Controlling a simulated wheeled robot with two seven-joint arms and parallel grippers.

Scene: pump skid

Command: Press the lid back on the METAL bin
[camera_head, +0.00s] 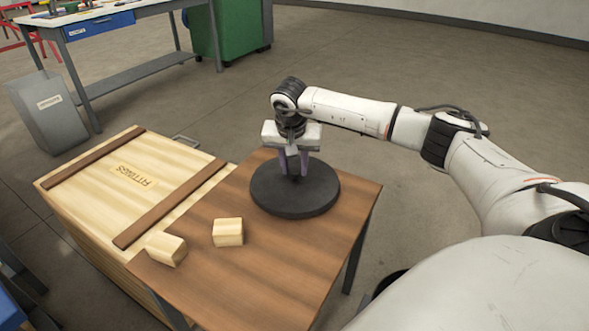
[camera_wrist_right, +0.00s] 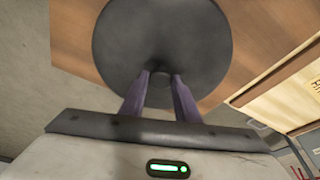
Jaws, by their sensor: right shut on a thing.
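A dark round lid (camera_head: 295,190) is at the far end of the small brown table; I cannot tell whether it rests on the top or hangs just above it. My right gripper (camera_head: 293,170) points down over its middle, shut on its handle, which the fingers mostly hide. My left gripper is not in view.
The brown table (camera_head: 285,255) carries two wooden blocks (camera_head: 228,232) (camera_head: 166,249) near its left side. A wooden crate (camera_head: 130,185) marked FITTINGS adjoins it. A workbench (camera_head: 130,45) and a green container (camera_head: 228,28) stand behind. Open floor lies between crate and bench.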

